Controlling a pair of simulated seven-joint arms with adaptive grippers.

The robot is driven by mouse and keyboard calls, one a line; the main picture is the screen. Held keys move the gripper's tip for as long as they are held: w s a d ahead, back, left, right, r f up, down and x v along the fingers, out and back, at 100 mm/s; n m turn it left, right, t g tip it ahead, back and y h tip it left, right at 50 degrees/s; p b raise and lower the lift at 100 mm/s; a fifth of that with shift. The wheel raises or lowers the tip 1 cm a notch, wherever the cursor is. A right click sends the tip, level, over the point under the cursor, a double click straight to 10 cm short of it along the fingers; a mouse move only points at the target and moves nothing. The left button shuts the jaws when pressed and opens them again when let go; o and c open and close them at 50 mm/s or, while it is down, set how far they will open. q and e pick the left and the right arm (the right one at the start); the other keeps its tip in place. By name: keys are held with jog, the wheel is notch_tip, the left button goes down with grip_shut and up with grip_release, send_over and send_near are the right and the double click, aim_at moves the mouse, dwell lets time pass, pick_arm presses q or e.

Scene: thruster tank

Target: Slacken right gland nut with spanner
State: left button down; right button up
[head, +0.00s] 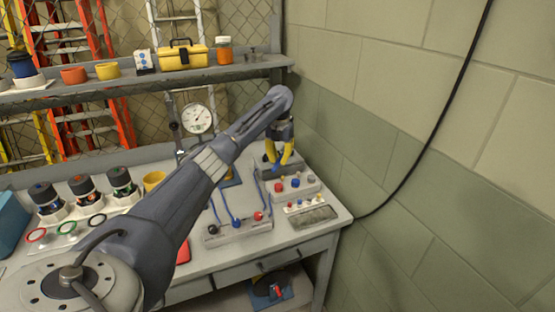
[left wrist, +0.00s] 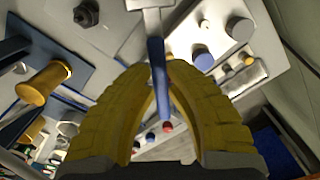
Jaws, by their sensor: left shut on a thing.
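My left gripper (head: 284,165) reaches down over the right part of the bench, its yellow fingers pointing at the bench top. In the left wrist view the yellow fingers (left wrist: 160,72) close around a spanner (left wrist: 157,62) with a blue handle and a pale metal end at the top of the picture. In the head view the gripper mostly hides the spanner. A dark nut-like fitting (left wrist: 88,14) shows at the upper left of the wrist view; I cannot tell whether it is the right gland nut. My right gripper is not in view.
A grey box with blue levers (head: 237,230) and a box with coloured knobs (head: 296,188) stand near the bench front. A pressure gauge (head: 197,117) stands behind. A shelf (head: 150,82) carries a yellow toolbox (head: 183,56). The block wall (head: 400,150) closes the right side.

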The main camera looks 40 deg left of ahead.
pick_arm(q)
jog(key=shift+w+a+f, duration=0.1)
jog(key=shift+w+f, duration=0.1)
jog(key=shift+f, duration=0.5)
jog(key=shift+w+f, duration=0.2)
jog(key=shift+f, duration=0.45)
jog(key=shift+w+a, duration=0.3)
jog(key=shift+w, duration=0.65)
jog(key=shift+w+a, duration=0.3)
jog(key=shift+w, duration=0.65)
jog(key=shift+f, duration=1.1)
dwell(2.1)
jog(key=shift+w, duration=0.1)
jog(key=shift+w+d+n, duration=0.15)
jog(key=shift+d+n, duration=0.25)
jog(key=shift+d, duration=0.15)
jog(key=shift+w+d, duration=0.1)
dwell(0.5)
